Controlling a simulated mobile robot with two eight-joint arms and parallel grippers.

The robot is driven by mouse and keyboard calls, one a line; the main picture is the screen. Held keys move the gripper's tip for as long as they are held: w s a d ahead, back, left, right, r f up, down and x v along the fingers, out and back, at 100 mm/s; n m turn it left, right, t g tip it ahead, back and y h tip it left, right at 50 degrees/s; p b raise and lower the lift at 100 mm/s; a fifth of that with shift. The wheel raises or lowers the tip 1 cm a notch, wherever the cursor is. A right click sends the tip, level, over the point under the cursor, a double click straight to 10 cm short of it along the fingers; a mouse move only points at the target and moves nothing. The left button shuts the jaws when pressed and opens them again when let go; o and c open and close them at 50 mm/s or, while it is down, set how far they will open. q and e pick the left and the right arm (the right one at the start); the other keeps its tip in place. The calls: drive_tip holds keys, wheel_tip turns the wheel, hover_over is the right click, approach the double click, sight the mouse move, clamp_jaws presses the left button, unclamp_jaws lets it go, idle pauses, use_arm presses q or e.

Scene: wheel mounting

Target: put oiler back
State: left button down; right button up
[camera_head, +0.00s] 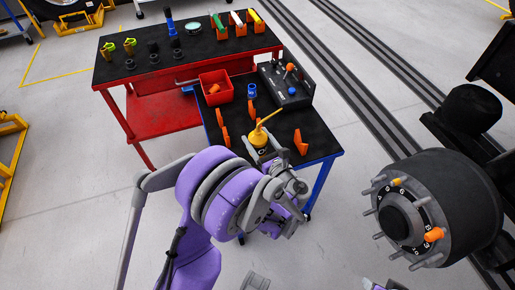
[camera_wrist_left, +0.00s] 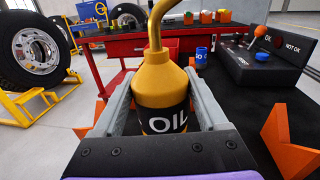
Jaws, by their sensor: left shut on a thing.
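The oiler (camera_head: 258,138) is a yellow can with a long bent spout and a black band. In the left wrist view the oiler (camera_wrist_left: 166,78) stands upright between the fingers, its "OIL" label facing me. My left gripper (camera_head: 263,150) is shut on it, over the near part of the black top of the blue table (camera_head: 275,117). Whether the oiler's base touches the table is hidden by the gripper.
Orange brackets stand on the blue table, one right of the oiler (camera_head: 300,142). A red bin (camera_head: 216,88), a blue cup (camera_head: 252,91) and a black control box (camera_head: 287,85) are behind. A red tool table (camera_head: 190,55) is beyond; a wheel hub (camera_head: 425,215) is at right.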

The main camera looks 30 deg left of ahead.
use_arm(q)
drive_tip(key=shift+f+b, duration=0.35)
drive_tip(key=shift+f, duration=1.65)
drive_tip(key=shift+f, duration=0.1)
